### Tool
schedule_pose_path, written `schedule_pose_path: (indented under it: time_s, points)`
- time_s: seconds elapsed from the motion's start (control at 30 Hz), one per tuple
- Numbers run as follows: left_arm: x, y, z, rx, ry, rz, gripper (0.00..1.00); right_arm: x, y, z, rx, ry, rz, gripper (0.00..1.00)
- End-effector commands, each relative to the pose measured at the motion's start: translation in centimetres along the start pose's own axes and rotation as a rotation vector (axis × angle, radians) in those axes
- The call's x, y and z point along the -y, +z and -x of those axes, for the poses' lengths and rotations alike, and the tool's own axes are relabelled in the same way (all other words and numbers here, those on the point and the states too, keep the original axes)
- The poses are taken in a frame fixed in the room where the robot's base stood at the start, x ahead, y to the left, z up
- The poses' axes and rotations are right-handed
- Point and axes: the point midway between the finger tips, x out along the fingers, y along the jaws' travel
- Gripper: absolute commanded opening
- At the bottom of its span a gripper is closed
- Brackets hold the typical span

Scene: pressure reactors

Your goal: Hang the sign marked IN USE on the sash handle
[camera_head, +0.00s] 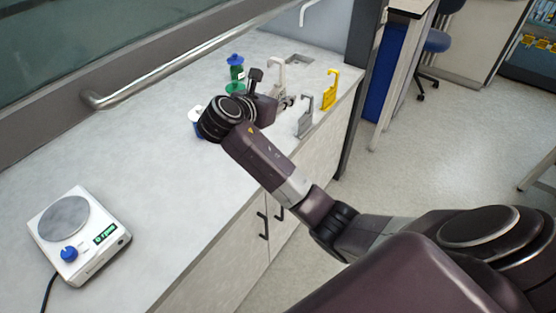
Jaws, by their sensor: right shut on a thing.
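The sash handle (190,58) is a long metal bar along the lower edge of the glass sash at upper left. Three hook-topped signs are at the far right of the counter: a pale one (278,76), a grey one (305,118) and a yellow one (330,90). Their markings are too small to read, so I cannot tell which says IN USE. My right gripper (286,102) is shut at the lower part of the pale sign, which is upright; the gripper partly hides it. My left gripper is not in view.
A green bottle with a blue cap (236,68) and a white-and-blue container (196,121) stand near my right wrist. A hotplate-like device (75,232) with a blue knob sits at lower left. The middle-left counter (150,150) is clear. A faucet (308,12) is behind.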

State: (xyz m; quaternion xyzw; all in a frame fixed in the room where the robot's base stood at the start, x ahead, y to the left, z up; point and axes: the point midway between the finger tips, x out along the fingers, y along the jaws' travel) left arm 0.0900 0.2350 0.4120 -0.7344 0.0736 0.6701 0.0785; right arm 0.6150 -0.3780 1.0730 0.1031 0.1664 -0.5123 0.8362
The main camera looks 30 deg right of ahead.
Motion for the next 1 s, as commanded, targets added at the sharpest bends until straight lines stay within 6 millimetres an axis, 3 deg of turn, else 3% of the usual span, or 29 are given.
schedule_pose_path:
  time_s: [0.17, 0.47, 1.0]
  points:
    - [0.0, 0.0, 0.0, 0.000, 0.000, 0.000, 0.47, 0.1, 0.7, -0.9, 0.001, -0.012, -0.005, 0.00]
    - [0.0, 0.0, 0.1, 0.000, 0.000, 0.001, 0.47, 0.1, 0.1, -1.1, 0.000, -0.013, -0.001, 0.00]
    - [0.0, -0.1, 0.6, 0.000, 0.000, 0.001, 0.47, 0.1, -11.8, -5.9, -0.001, -0.013, 0.002, 0.00]
